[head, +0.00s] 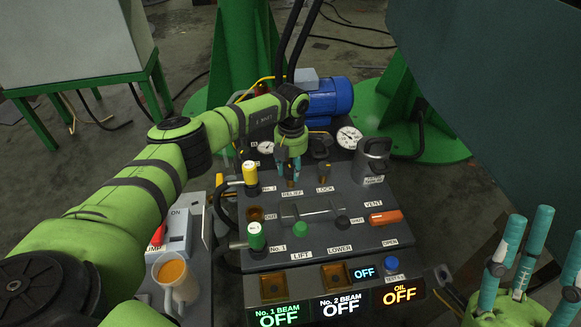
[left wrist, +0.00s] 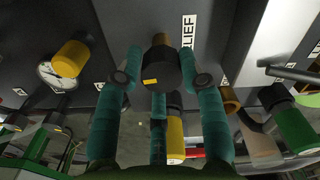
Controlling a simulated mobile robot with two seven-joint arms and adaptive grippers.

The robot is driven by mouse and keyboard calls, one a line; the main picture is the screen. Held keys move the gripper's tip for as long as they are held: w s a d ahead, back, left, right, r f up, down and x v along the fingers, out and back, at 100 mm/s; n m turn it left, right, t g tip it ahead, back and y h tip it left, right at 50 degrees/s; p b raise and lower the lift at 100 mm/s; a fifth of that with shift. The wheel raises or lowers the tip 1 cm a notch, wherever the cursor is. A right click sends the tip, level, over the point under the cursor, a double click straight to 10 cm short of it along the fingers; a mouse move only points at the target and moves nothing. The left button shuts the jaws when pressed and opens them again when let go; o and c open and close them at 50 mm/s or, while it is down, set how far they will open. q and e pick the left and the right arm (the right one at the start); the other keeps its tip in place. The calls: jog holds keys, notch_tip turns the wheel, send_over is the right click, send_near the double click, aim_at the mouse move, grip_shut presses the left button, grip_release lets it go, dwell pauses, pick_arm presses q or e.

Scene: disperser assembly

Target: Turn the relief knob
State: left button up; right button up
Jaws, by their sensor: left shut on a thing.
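The relief knob (left wrist: 160,70) is a dark cylinder with a yellow mark and a brass-coloured end, beside the RELIEF label (left wrist: 189,30). My left gripper (head: 293,168) reaches down to the panel just above the RELIEF label (head: 292,194). In the left wrist view its teal fingers (left wrist: 161,82) are around the knob, one on each side and a third below, shut on it. In the head view the fingers mostly hide the knob. My right gripper (head: 535,262) is at the lower right, its teal fingers spread, empty and away from the panel.
The panel carries a yellow knob (head: 250,173), the lock knob (head: 324,175), green knobs (head: 256,236), an orange vent handle (head: 386,217) and a gauge (head: 349,137). Lit displays (head: 278,316) line its front. A mug (head: 175,281) stands at left.

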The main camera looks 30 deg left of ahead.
aim_at(293, 168)
pick_arm(q)
jog(key=shift+w+d+r+m, duration=0.15)
jog(key=shift+w+r+m, duration=0.1)
jog(key=shift+m, duration=0.35)
jog(key=shift+d, duration=0.15)
jog(key=o, duration=1.1)
jog(key=shift+f, duration=0.15)
notch_tip(293, 168, up, 12)
jog(key=shift+s, duration=0.1)
